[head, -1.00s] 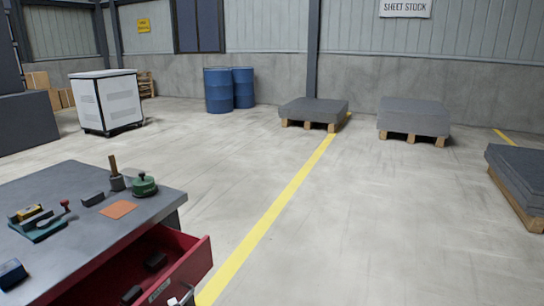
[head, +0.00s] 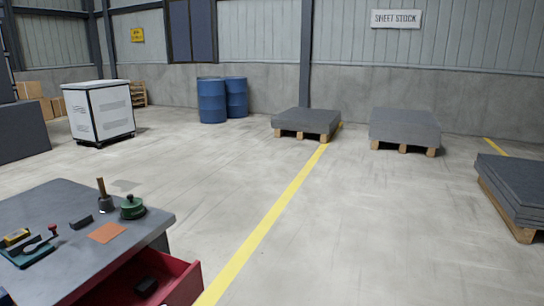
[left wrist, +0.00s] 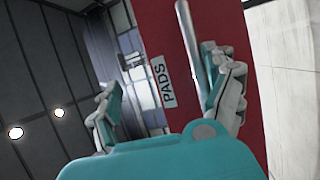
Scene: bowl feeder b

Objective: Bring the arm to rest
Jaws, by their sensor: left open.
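My left gripper (left wrist: 162,72) shows in the left wrist view with its two fingers spread apart. Beyond it is the red drawer front (left wrist: 190,100) with a white label reading PADS (left wrist: 160,82). A pale bar handle (left wrist: 186,35) runs up the front close to the right finger; I cannot tell whether they touch. In the head view the red drawer (head: 184,283) stands pulled out from the grey-topped bench (head: 60,205), with a dark block (head: 146,286) inside. The drawer's lower part is cut off by the frame. My right gripper is not in view.
On the bench are an orange pad (head: 107,233), a green round item (head: 132,208), a wooden-handled tool (head: 104,197), a dark block (head: 81,222) and a teal clamp fixture (head: 30,252). Open floor lies right of the bench. Sheet stacks on pallets (head: 404,127) stand far off.

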